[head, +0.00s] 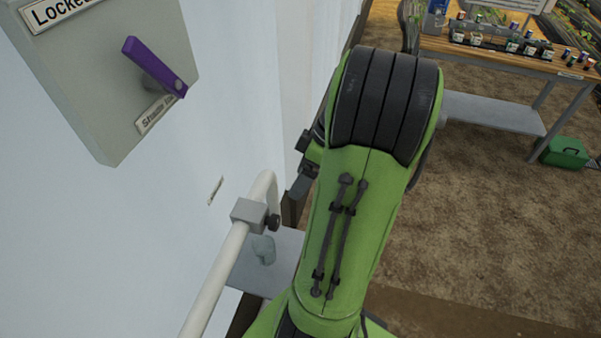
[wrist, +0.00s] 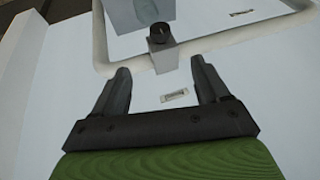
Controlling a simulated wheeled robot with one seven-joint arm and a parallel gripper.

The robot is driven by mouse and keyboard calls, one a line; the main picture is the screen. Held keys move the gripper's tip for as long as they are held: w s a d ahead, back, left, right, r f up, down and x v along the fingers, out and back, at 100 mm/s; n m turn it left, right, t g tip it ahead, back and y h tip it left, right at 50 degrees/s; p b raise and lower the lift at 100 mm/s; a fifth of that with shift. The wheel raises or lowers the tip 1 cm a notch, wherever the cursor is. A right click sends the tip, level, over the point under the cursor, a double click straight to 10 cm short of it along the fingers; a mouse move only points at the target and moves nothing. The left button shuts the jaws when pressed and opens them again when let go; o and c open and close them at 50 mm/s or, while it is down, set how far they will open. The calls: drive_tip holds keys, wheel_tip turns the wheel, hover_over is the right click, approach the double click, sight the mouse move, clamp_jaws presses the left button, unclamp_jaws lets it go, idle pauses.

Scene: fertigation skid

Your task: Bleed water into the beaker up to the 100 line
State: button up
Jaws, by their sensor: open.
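A white pipe (head: 213,278) carries a grey block with a dark knob (head: 273,222). The knob also shows in the wrist view (wrist: 160,32), beyond my fingertips. My gripper (wrist: 160,66) is open and empty, its two dark fingers spread to either side of the block's line and apart from the knob. In the head view my arm hides part of the gripper. A pale blue-grey, see-through object (head: 263,249), perhaps the beaker, is on a grey shelf below the block. It shows at the top of the wrist view (wrist: 147,10). No line or water level is readable.
A grey box (head: 85,65) with a purple lever (head: 152,68) is on the white wall, upper left. A wooden bench (head: 480,50) with several small bottles stands far right, near a green case (head: 563,152) on the ground. The brown ground between is mostly clear.

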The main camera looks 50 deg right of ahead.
sight(277, 217)
drive_tip(key=b+x, duration=0.4)
drive_tip(key=x, duration=1.2)
drive_tip(key=shift+r, duration=0.1)
drive_tip(key=shift+c, duration=0.3)
